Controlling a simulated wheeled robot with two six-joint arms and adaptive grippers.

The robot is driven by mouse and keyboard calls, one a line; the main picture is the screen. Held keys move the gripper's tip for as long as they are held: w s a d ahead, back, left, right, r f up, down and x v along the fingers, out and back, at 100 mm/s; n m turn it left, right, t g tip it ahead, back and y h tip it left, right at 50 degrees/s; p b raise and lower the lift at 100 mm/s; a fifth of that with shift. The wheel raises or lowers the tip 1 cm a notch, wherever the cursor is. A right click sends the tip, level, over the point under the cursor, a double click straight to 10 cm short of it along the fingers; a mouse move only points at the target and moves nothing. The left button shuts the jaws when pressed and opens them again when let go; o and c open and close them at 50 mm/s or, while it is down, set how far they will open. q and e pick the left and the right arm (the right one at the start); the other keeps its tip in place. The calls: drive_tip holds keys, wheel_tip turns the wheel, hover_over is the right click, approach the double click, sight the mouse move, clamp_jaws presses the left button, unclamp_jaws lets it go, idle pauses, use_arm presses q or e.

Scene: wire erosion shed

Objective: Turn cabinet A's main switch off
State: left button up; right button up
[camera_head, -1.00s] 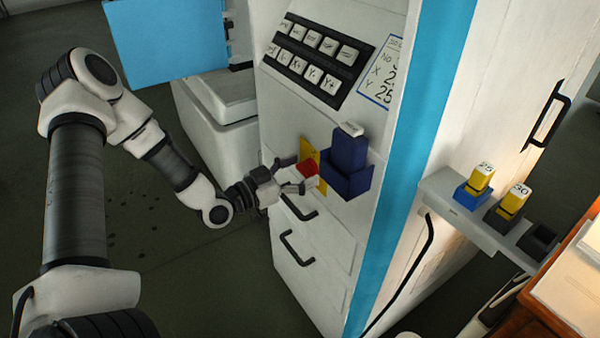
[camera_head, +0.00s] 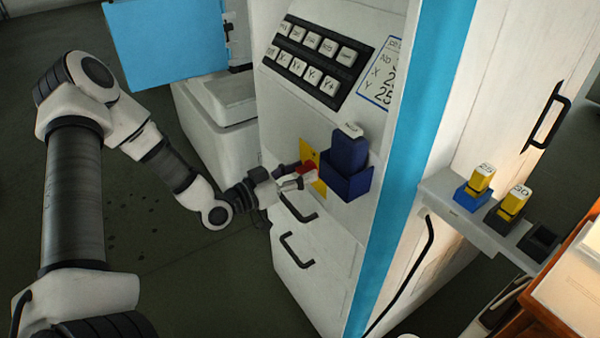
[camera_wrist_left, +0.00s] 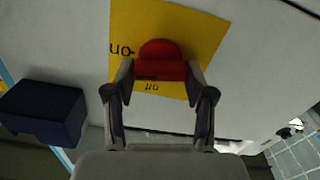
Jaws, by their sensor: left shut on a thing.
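The main switch is a red knob (camera_head: 307,168) on a yellow plate (camera_head: 310,155) on the front of the white cabinet. My left gripper (camera_head: 301,177) reaches it from the left and is shut on it. In the left wrist view the red knob (camera_wrist_left: 160,58) sits between the fingertips of the left gripper (camera_wrist_left: 160,72). The yellow plate (camera_wrist_left: 210,35) has one word left of the knob, reading like "on", and another below it, partly unclear. My right gripper is not in view.
A dark blue holder (camera_head: 350,185) juts out just right of the switch, holding a blue piece with a white top. A button panel (camera_head: 310,60) is above and drawer handles (camera_head: 297,250) below. A shelf (camera_head: 455,212) with yellow-topped blocks stands at right.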

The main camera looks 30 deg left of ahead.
use_arm(q)
drive_tip(key=n, duration=0.4)
drive_tip(key=shift+a+f+b, duration=0.1)
drive_tip(key=shift+b, duration=0.25)
drive_tip(key=n, duration=0.4)
drive_tip(key=shift+f+b, duration=0.1)
drive_tip(key=shift+b, duration=0.3)
drive_tip(key=n+b, duration=0.1)
drive_tip(key=n, duration=0.2)
drive_tip(key=shift+a+n, duration=0.1)
drive_tip(key=shift+n, duration=0.2)
drive_tip(key=shift+f+n+b, duration=0.1)
drive_tip(key=shift+n+b, duration=0.3)
drive_tip(key=shift+n, duration=1.5)
drive_tip(key=o, duration=1.2)
drive_tip(key=shift+c, duration=0.2)
